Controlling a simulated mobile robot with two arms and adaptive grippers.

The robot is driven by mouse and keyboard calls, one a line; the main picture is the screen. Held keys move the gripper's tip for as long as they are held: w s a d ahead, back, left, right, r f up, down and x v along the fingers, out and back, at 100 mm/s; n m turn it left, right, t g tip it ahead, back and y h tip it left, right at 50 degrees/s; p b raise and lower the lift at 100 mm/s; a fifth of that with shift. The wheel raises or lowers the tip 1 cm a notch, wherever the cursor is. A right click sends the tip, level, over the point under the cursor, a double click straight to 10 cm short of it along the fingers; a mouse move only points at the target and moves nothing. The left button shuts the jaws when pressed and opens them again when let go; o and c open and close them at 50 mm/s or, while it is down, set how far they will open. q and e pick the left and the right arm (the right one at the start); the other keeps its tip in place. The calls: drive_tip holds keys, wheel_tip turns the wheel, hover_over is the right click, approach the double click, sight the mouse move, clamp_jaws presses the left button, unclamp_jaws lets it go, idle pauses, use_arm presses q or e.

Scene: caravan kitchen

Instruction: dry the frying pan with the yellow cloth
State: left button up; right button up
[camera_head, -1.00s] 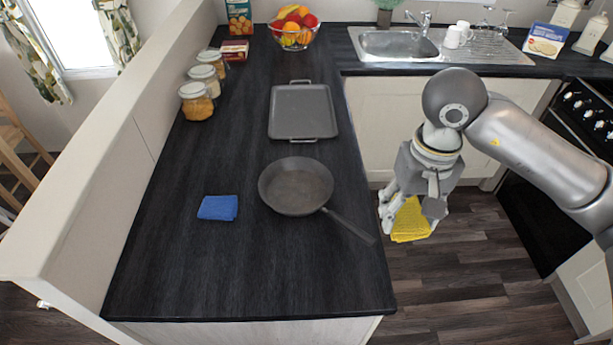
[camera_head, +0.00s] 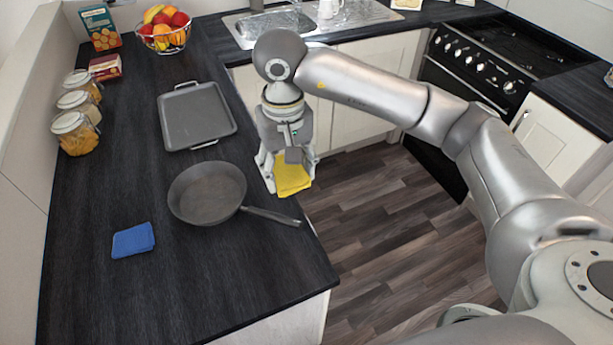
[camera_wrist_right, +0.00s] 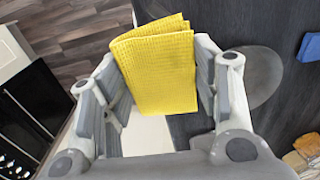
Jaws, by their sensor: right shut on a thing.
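The dark frying pan (camera_head: 207,192) lies on the black counter, its handle pointing right toward the counter's edge. Part of the pan also shows in the right wrist view (camera_wrist_right: 250,78), beyond a finger. My right gripper (camera_head: 288,178) is shut on the folded yellow cloth (camera_head: 293,174), which hangs between its fingers in the right wrist view (camera_wrist_right: 155,65). In the head view the gripper and cloth are to the right of the pan, near the counter's edge and apart from the pan. My left gripper is in neither view.
A blue folded cloth (camera_head: 133,240) lies left of the pan on the counter (camera_head: 190,290). A grey tray (camera_head: 196,116) lies behind the pan. Glass jars (camera_head: 75,133) line the left side. A fruit bowl (camera_head: 164,34) stands farther back. The counter's front part is clear.

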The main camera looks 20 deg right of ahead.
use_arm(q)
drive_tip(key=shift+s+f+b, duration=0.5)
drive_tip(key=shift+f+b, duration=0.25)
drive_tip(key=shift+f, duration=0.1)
use_arm(e)
drive_tip(key=w+a+f, duration=0.4)
drive_tip(key=w+a, duration=0.2)
drive_tip(key=w, duration=0.2)
drive_tip(key=w+a+f, duration=0.4)
drive_tip(key=w+a, duration=0.1)
drive_tip(key=w, duration=0.3)
drive_tip(key=shift+a, duration=0.4)
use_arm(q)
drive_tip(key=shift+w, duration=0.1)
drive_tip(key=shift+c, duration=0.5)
